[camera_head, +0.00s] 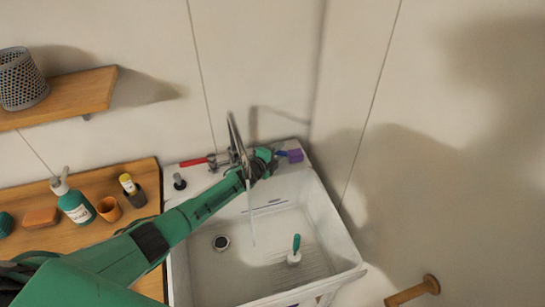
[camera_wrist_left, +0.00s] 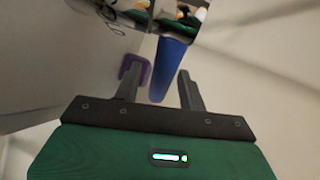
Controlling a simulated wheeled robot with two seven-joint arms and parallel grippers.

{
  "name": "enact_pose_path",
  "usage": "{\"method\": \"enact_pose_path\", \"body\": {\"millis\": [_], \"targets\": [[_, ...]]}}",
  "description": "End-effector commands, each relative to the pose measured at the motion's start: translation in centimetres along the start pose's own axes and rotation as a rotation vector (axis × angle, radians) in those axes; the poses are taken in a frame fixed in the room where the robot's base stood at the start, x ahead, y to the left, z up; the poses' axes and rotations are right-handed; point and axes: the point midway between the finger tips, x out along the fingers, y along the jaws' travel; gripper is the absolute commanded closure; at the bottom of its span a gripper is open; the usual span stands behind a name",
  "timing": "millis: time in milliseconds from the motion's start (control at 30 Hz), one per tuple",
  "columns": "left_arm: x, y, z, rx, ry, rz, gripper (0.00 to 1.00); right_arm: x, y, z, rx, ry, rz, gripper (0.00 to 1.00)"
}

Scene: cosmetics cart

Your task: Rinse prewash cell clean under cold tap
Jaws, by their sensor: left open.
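The tap (camera_head: 236,140) stands at the back of the white sink (camera_head: 345,245). It has a red handle (camera_head: 197,161) on the left and a blue handle (camera_head: 282,153) on the right. A thin pale stream (camera_head: 251,215) runs from the tap into the basin. My left gripper (camera_head: 272,158) is at the blue handle, largely hidden by its own arm. In the left wrist view its fingers (camera_wrist_left: 160,88) are open, with the blue handle (camera_wrist_left: 172,65) between and beyond them; contact is unclear. A small white item with a green handle (camera_head: 295,248) sits in the basin. No labelled prewash cell can be made out.
A purple block (camera_head: 296,156) is on the sink's back right corner. A wooden counter (camera_head: 95,242) at left holds a green pump bottle (camera_head: 75,203), an orange cup (camera_head: 109,209) and other small items. A wooden shelf (camera_head: 85,97) is above. A wooden peg (camera_head: 410,292) juts from the right wall.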

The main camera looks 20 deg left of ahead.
Motion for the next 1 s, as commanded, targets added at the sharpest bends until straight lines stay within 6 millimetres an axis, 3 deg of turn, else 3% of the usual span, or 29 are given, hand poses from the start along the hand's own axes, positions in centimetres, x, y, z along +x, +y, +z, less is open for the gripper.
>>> {"method": "enact_pose_path", "body": {"millis": [267, 1000], "targets": [[-2.5, 0.2, 0.1, 0.001, 0.0, 0.001, 0.59, 0.4, 0.1, 0.0, 0.0, 0.001, 0.001, 0.64], [-12.8, 0.3, 0.1, 0.001, 0.0, 0.002, 0.59, 2.9, -0.2, 0.0, 0.002, 0.003, -0.002, 0.64]]}}
